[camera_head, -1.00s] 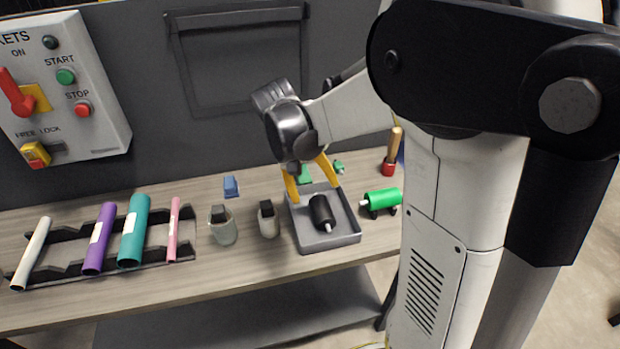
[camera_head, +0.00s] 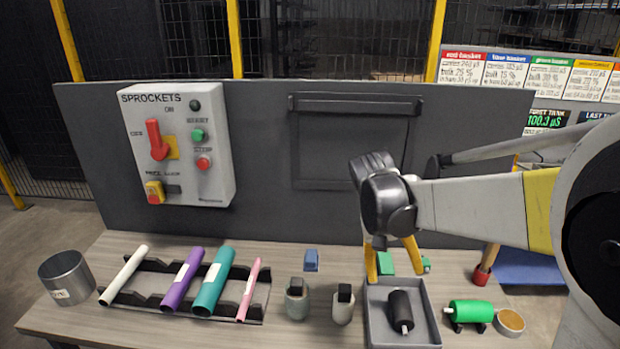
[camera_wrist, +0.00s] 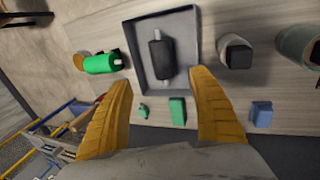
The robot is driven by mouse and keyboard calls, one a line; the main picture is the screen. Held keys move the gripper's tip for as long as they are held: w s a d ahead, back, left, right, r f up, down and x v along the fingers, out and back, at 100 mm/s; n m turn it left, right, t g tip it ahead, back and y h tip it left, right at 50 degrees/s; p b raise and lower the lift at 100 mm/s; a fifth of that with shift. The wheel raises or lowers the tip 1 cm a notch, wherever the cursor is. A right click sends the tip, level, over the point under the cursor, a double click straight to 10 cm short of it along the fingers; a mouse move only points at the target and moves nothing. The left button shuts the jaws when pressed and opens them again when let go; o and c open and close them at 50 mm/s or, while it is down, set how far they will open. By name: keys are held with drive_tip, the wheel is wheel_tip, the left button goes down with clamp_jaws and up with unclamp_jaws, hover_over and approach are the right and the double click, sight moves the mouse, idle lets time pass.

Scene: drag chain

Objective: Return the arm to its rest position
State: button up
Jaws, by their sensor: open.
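My gripper (camera_head: 391,259) has yellow fingers spread apart with nothing between them. It hangs above the back edge of a grey tray (camera_head: 426,288). A black roller (camera_head: 400,309) with pale shaft ends lies in the tray, apart from the fingers. My arm reaches in from the right in the head view.
A green roller (camera_head: 470,311) sits right of the tray. Green blocks (camera_head: 386,264), a blue block (camera_head: 311,260) and two small containers (camera_head: 298,300) stand nearby. Coloured tubes (camera_head: 214,280) lie on a black rack at left. A panel with a control box (camera_head: 180,145) rises behind the table.

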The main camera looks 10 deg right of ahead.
drive_tip(key=s+a+r+n+t+y, duration=0.3)
drive_tip(key=s+a+r+t, duration=0.1)
drive_tip(key=s+a+t, duration=0.4)
drive_tip(key=s+a, duration=0.2)
drive_tip(key=s, duration=0.1)
drive_tip(key=shift+s, duration=0.25)
idle(0.3)
